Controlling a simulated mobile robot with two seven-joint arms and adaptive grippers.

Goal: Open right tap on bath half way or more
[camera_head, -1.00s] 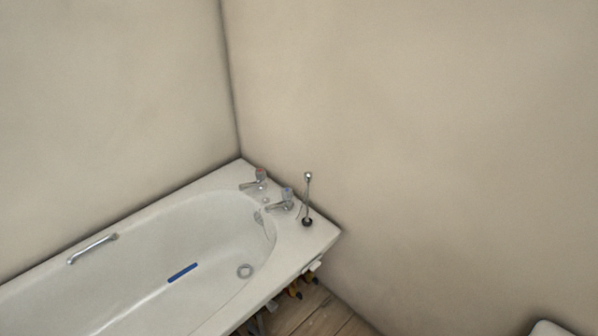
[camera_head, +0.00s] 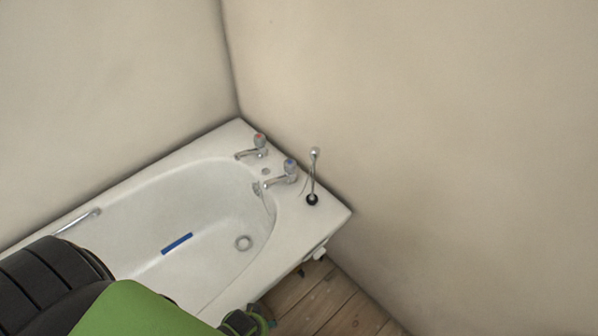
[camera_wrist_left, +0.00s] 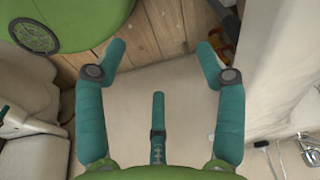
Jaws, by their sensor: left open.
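The bath's right tap (camera_head: 288,173), chrome with a blue-marked top, stands at the bath's corner end in the head view. The left tap (camera_head: 257,147), with a red-marked top, stands behind it. The white bath (camera_head: 205,288) runs toward the lower left. My green and black left arm covers the lower left of the head view, hiding part of the bath. In the left wrist view my left gripper (camera_wrist_left: 161,48) is open, with teal fingers apart and nothing between them. Chrome fittings (camera_wrist_left: 309,150) show at that view's lower right, away from the fingers. My right gripper is not in view.
A thin upright rod with a black base (camera_head: 312,199) stands on the bath rim beside the right tap. Walls close in behind and to the right. A grab handle (camera_head: 78,221) is on the far rim. Wooden floor (camera_head: 325,300) shows in front of the bath.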

